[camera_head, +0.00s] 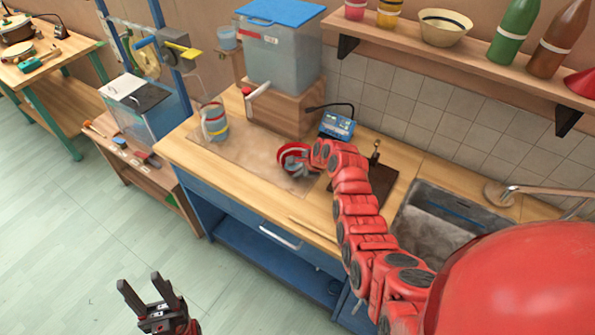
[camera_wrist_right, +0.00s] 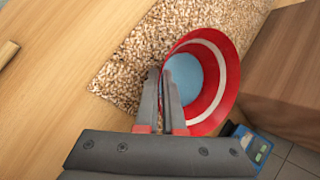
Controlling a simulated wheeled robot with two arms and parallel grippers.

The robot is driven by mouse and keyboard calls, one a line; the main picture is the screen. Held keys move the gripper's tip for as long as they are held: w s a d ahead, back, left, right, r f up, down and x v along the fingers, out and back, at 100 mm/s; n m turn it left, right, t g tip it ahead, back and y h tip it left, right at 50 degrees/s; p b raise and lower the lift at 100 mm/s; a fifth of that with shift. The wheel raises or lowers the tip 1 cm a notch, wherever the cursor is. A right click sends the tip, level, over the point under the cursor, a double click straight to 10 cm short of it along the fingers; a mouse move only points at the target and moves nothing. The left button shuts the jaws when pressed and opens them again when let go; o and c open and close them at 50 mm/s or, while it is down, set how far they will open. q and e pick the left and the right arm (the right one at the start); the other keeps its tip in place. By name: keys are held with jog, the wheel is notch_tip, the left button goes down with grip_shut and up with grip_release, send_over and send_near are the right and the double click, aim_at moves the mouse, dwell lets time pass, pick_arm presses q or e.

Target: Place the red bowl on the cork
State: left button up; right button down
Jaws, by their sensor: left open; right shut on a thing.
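The red bowl (camera_head: 284,152) has a white band and, in the right wrist view (camera_wrist_right: 220,62), a pale blue inside. My right gripper (camera_head: 297,168) is shut on its rim; the fingers also show in the right wrist view (camera_wrist_right: 163,80). The bowl looks tilted in that view and overlaps the cork (camera_wrist_right: 125,72), a speckled brown sheet. The cork (camera_head: 248,160) lies flat on the wooden counter. I cannot tell whether the bowl touches it. My left gripper (camera_head: 140,284) is open and empty, low over the floor, far from the bowl.
A striped mug (camera_head: 214,122) stands at the cork's left end. A wooden block (camera_head: 285,108) under a clear tank (camera_head: 283,58) stands behind it. A small blue device (camera_head: 337,124) is close behind my right gripper. A dark board and a sink (camera_head: 435,225) lie to the right.

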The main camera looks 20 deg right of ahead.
jog(key=c, duration=1)
grip_release()
